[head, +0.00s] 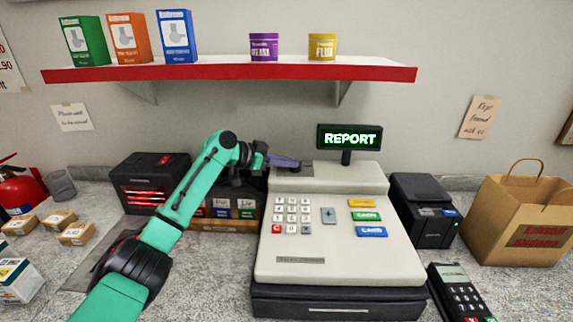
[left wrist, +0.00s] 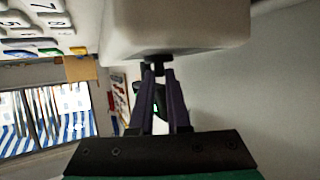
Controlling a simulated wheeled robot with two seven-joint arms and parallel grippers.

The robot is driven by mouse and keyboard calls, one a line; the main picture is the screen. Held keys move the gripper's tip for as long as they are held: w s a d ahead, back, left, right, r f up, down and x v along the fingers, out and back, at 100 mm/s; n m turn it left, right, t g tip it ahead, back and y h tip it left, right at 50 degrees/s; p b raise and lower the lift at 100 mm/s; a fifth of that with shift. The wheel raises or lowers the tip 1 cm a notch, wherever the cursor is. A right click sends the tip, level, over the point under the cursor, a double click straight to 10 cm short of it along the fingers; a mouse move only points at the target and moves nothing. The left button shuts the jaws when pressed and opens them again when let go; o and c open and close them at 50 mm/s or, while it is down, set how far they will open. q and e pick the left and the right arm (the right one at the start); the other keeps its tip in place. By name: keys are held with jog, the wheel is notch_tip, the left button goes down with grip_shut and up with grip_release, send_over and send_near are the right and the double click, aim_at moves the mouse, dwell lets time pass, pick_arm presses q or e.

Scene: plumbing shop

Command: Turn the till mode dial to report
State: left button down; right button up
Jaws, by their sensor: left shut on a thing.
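The pale till (head: 340,215) stands in the middle of the counter, and its pole display (head: 350,137) reads "REPORT" in green letters. My left gripper (head: 287,162) reaches in from the left to the till's upper left side. In the left wrist view its two purple fingers (left wrist: 158,75) are closed together on a small dark dial (left wrist: 158,66) at the pale till housing (left wrist: 180,35). The dial's markings are hidden, and in the head view the gripper covers it. My right gripper is not in view.
A black heater-like box (head: 145,180) and a rack of small packets (head: 225,208) stand left of the till. A black printer (head: 424,205), a card terminal (head: 458,292) and a paper bag (head: 520,215) stand right. A red-edged shelf (head: 230,72) hangs above.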

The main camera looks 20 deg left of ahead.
pick_arm(q)
jog(key=shift+d+f, duration=0.1)
jog(key=shift+f, duration=0.1)
jog(key=c, duration=1.1)
grip_release()
jog(key=shift+o, duration=1.1)
jog(key=shift+d, duration=0.1)
jog(key=shift+w, duration=0.2)
jog(key=b+v, duration=0.5)
jog(key=v, duration=0.9)
jog(key=shift+s, duration=0.1)
